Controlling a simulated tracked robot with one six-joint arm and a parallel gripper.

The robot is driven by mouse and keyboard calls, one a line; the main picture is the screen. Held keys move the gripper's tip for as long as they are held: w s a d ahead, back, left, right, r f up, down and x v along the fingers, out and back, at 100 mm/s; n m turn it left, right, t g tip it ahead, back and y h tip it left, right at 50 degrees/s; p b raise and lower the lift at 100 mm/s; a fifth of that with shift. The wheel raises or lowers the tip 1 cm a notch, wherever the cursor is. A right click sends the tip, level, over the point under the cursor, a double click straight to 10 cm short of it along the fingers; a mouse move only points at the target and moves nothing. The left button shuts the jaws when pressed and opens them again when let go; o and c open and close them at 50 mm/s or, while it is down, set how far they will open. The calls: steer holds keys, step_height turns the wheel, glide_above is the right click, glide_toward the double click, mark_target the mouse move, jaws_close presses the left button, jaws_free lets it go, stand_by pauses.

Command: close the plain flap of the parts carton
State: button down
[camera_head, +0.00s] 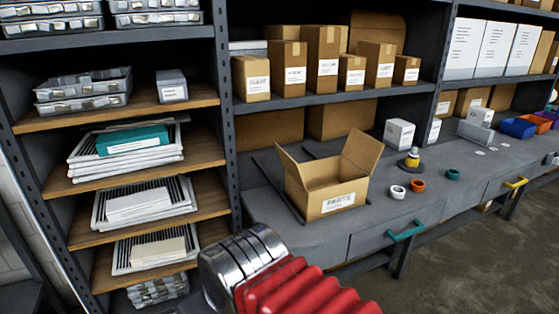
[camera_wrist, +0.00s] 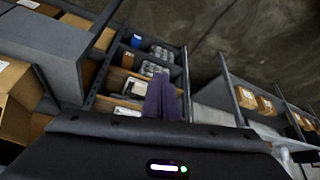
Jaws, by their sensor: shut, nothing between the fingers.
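The parts carton (camera_head: 322,203) is a brown box with a white "PARTS" label on its front, standing on the grey bench. Its top is open. Its left flap (camera_head: 290,167) stands up and leans outward; its right flap (camera_head: 361,150) stands up, tilted outward. I cannot tell from marks which is the plain one. My gripper (camera_wrist: 163,100) shows in the wrist view as dark purple fingers pressed together, empty. It is apart from any box there. The head view does not show the fingertips.
A white ring (camera_head: 397,192), an orange ring (camera_head: 418,186) and a yellow-topped grey item (camera_head: 412,158) are right of the carton. Shelves with boxes (camera_head: 295,68) rise behind it. A shelf rack (camera_head: 150,115) stands left.

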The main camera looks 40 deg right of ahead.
steer(key=w+d+r+n+t+h, duration=0.1)
steer(key=w+d+n+t+h, duration=0.45)
steer(key=w+d, duration=1)
steer(key=w+d+r+n+t+h, duration=0.1)
steer(key=d+n+t+h, duration=0.1)
steer(key=d+n, duration=0.3)
steer(key=w+d+r+n+t+h, duration=0.1)
steer(key=d+r+n+t+h, duration=0.1)
steer(key=d+n, duration=0.3)
steer(key=d+t, duration=0.1)
steer(key=d, duration=0.2)
steer(key=shift+w+d+r, duration=0.2)
steer(key=shift+w+d, duration=0.05)
steer(key=shift+w, duration=0.15)
steer(key=shift+n, duration=0.25)
